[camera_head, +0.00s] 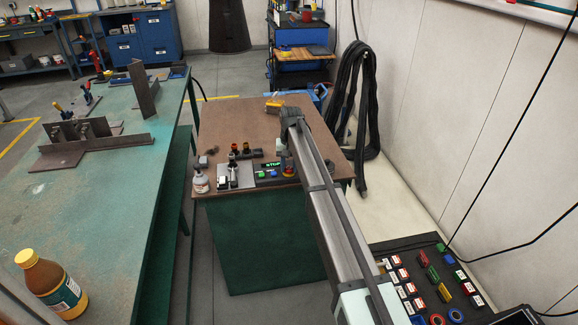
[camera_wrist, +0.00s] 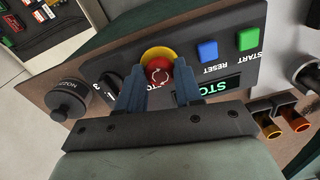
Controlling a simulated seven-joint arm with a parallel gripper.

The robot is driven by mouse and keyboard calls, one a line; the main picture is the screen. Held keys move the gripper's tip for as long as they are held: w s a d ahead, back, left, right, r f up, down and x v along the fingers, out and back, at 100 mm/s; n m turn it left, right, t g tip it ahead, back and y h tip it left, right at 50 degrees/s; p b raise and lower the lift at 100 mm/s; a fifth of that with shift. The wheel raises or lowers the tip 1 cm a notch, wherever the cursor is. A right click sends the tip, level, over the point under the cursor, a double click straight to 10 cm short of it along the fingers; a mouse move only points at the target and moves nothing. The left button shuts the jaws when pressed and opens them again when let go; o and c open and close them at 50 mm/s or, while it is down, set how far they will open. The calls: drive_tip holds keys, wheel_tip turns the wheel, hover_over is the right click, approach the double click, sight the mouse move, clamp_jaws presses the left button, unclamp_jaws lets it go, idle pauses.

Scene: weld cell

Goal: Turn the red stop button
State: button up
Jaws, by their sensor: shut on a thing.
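The red stop button (camera_wrist: 160,76) with a yellow collar sits on a dark control panel (camera_wrist: 215,77). White arrows show on its face. In the wrist view my gripper (camera_wrist: 160,84) has its two blue-grey fingers on either side of the red button, shut on it. A green-lit display (camera_wrist: 207,87) beside it is partly hidden by the right finger. In the head view the control panel (camera_head: 268,173) stands at the front of the brown table, with my gripper (camera_head: 287,163) over its right end; the fingertips are too small to make out there.
A blue reset button (camera_wrist: 208,51) and a green start button (camera_wrist: 248,39) are right of the stop button. A black knob (camera_wrist: 68,100) is at the left. A white bottle (camera_head: 200,180) stands at the brown table's (camera_head: 235,125) front left. The table's back left is clear.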

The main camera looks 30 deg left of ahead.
drive_tip(key=o, duration=1.1)
drive_tip(key=shift+c, duration=0.2)
wheel_tip(320, 180, up, 14)
drive_tip(key=shift+d, duration=0.2)
drive_tip(key=shift+w+f, duration=0.1)
